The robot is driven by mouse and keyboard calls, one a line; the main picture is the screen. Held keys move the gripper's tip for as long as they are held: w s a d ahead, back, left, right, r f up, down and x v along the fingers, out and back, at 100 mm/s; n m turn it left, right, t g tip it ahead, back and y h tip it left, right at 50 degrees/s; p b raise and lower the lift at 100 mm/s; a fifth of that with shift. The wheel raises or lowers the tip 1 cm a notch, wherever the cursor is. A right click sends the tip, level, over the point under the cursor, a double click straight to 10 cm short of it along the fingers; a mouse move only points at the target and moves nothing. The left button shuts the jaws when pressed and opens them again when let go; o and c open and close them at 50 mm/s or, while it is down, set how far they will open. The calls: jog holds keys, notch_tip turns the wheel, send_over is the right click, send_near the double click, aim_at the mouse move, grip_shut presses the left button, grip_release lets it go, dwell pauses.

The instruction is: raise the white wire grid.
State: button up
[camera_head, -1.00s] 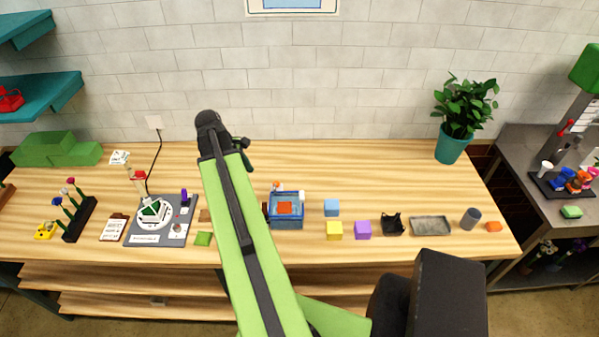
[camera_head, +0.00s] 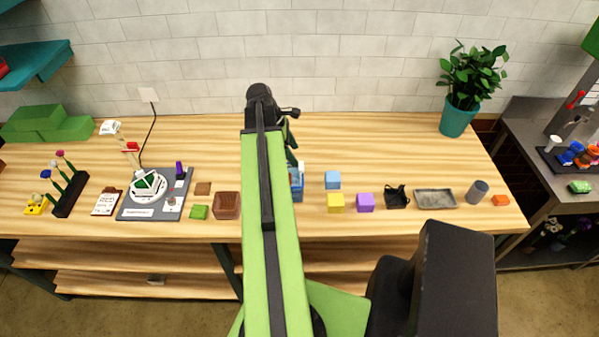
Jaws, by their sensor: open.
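A white ring-shaped piece with white bars over green (camera_head: 148,185) sits on a grey board (camera_head: 130,211) at the left of the table; it is too small to tell whether it is the white wire grid. A blue box (camera_head: 297,193) in the middle is mostly hidden behind my arm, with a small white part at its top. My gripper (camera_head: 291,150) is open, partly hidden by my arm, above the table behind the blue box. Its fingertips are not clear, and I see nothing held.
A brown box (camera_head: 227,205) and green block (camera_head: 198,212) lie left of my arm. A potted plant (camera_head: 457,119) stands behind. The back middle-right table is clear.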

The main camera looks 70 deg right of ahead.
aim_at(301, 165)
jog(key=b+x, duration=0.4)
jog(key=x, duration=0.2)
grip_shut()
dwell(0.3)
